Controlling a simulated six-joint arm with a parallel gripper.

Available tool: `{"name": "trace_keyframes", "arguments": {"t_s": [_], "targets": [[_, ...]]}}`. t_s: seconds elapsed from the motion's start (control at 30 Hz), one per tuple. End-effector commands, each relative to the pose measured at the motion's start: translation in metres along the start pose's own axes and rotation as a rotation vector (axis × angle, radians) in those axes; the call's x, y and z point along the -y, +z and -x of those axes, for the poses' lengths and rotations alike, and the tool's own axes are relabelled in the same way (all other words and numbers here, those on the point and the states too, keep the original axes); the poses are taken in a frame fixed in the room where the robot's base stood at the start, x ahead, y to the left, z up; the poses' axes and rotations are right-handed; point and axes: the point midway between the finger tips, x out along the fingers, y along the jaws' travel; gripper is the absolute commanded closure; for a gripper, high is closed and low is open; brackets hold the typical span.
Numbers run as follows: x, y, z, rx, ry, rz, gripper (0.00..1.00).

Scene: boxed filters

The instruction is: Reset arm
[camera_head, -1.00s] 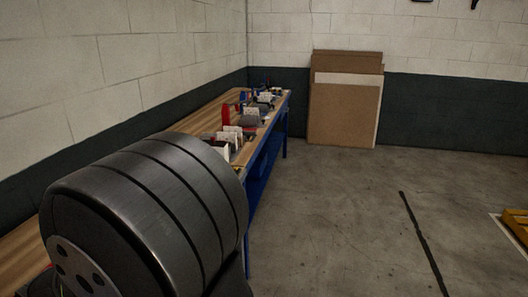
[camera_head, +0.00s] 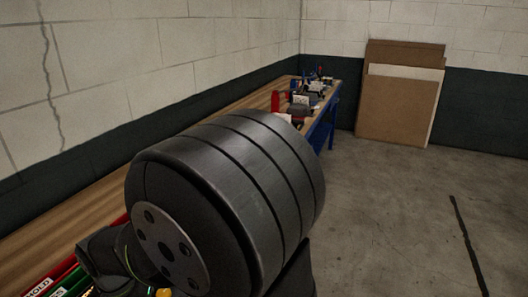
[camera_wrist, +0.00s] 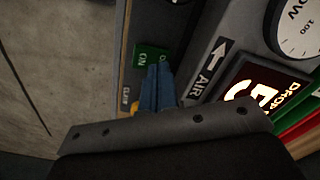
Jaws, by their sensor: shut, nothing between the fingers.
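My gripper (camera_wrist: 158,82) shows in the wrist view as blue fingers closed together with nothing between them. The fingertips lie in front of a dark panel (camera_wrist: 195,62) with a green "ON" switch (camera_wrist: 151,57). I cannot tell whether they touch it. In the head view, a large dark rounded link of my own arm fills the middle and hides part of the bench.
The panel has a round gauge (camera_wrist: 298,28) and a lit display (camera_wrist: 262,92). A wooden workbench (camera_head: 85,205) runs along the left wall, with several small items at its far end. Brown boards (camera_head: 400,95) lean on the back wall. The floor (camera_head: 400,210) at right is mostly clear.

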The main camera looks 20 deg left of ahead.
Motion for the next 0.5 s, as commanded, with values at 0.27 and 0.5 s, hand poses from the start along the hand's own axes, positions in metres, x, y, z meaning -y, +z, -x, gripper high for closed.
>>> {"name": "trace_keyframes", "arguments": {"t_s": [0.27,0.5], "targets": [[0.001,-0.001,0.06,-0.005,-0.006,0.0,1.0],[-0.009,0.004,0.094,-0.019,-0.04,-0.115,1.0]]}}
